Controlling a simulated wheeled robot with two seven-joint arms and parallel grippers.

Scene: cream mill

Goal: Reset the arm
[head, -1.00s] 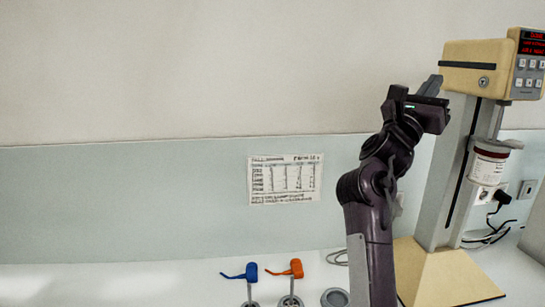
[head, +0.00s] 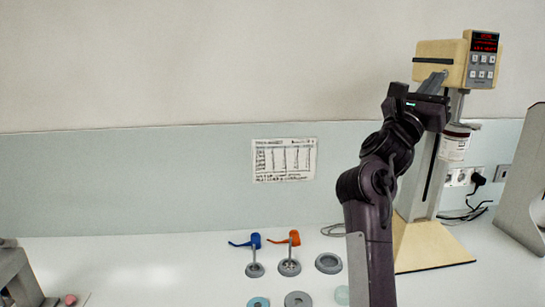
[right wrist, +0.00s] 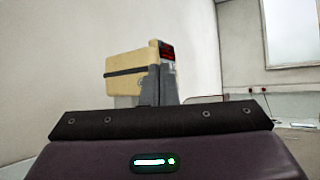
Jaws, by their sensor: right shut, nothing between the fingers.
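My right arm rises from the bottom of the head view, in front of the bench. My right gripper (head: 433,83) is raised at its top, with its grey fingers together and nothing between them. In the picture it overlaps the head of the cream mill (head: 436,50); I cannot tell whether they touch. In the right wrist view, the closed fingers (right wrist: 158,87) point at the cream mill head (right wrist: 132,72) and hide part of it. My left gripper is not in view.
The mill's control panel (head: 482,60) glows red. A labelled container (head: 454,146) hangs at its column. Blue (head: 246,241) and orange (head: 283,240) handled parts and several grey rings lie on the white bench (head: 150,262). Grey panels (head: 523,190) stand at right.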

